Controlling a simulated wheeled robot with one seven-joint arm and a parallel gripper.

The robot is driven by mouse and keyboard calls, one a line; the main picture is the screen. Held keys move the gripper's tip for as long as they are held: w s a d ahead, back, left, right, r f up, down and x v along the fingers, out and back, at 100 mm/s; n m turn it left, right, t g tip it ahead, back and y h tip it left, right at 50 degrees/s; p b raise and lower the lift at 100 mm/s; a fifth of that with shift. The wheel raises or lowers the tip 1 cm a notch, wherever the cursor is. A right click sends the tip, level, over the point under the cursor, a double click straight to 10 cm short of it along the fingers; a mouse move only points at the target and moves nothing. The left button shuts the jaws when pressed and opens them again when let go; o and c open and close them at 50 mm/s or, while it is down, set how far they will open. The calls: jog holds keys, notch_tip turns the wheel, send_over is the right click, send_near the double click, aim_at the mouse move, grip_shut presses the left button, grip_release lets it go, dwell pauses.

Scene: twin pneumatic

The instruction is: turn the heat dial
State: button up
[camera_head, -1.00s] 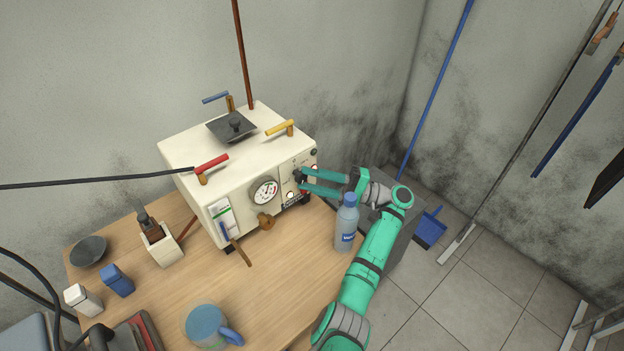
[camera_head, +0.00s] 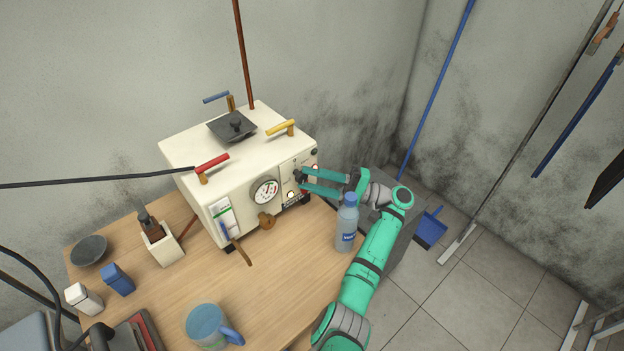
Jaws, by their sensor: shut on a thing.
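The cream machine (camera_head: 232,192) stands on the wooden table against the wall. On the right part of its front panel is a small dark dial (camera_head: 299,176), mostly hidden by the fingertips. My gripper (camera_head: 303,180) comes in from the right with its two green fingers level with the panel, and it is shut on the dial. The dial's markings are too small to read.
A water bottle (camera_head: 347,224) stands close to my wrist, at the table's right edge. A blue mug (camera_head: 209,326) is at the front. Red (camera_head: 212,162) and yellow (camera_head: 281,128) handles stick up from the machine. The table's middle is clear.

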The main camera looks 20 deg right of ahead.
jog(key=shift+a, duration=0.1)
dwell(0.4)
jog(key=o, duration=1)
jog(key=v, duration=1.1)
jog(key=shift+w, duration=0.1)
